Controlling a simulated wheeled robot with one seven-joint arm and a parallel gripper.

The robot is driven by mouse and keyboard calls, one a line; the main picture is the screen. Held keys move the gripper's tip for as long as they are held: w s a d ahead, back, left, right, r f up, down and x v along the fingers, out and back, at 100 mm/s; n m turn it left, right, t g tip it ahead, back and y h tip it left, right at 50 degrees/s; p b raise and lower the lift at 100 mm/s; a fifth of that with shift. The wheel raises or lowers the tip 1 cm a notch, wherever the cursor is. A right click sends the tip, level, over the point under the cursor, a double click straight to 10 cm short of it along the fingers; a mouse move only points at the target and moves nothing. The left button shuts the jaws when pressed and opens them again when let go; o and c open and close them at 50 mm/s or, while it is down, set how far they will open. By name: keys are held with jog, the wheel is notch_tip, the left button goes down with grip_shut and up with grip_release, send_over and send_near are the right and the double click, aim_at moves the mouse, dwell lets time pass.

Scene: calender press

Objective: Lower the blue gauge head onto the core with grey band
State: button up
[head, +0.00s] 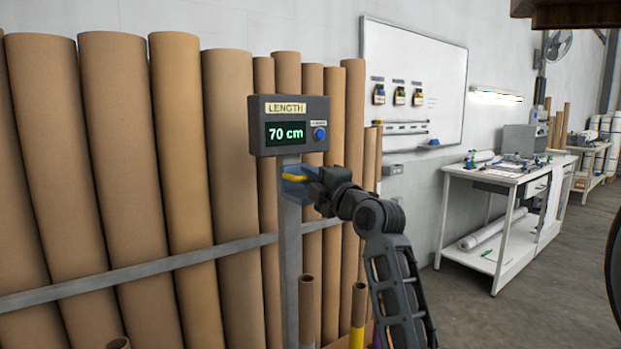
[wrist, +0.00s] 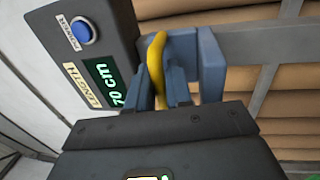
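The blue gauge head (head: 296,190) sits on the grey upright post, just below the length display, with a yellow handle (head: 295,177) on its front. My gripper (head: 309,181) is at this handle. In the wrist view the yellow handle (wrist: 156,65) runs between the two fingers, which appear closed on it, with the blue gauge head (wrist: 211,65) just beyond. Below stand short brown cores: one (head: 306,300) close to the post, its lower end looking greyish at the picture's edge, and one (head: 359,300) with a yellow band. The gauge head is well above both.
The display box (head: 290,125) reads 70 cm and has a blue button. Tall brown tubes (head: 120,150) lean behind a grey rail (head: 150,266). Another core top (head: 118,343) shows at the bottom left. A white workbench (head: 505,178) stands right, with open floor before it.

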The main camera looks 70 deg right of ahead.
grip_shut()
jog(key=shift+f, duration=0.15)
notch_tip(320, 180, down, 20)
jog(key=b, duration=2.2)
jog(key=shift+f+b, duration=0.25)
jog(key=shift+b, duration=0.15)
jog(key=shift+f, duration=0.15)
jog(key=shift+o, duration=0.9)
grip_release()
jog(key=shift+o, duration=0.9)
jog(key=r+v, duration=0.1)
jog(key=v, duration=0.6)
jog(key=shift+s+a+f, duration=0.25)
jog(key=shift+s+f, duration=0.1)
jog(key=shift+s, duration=0.05)
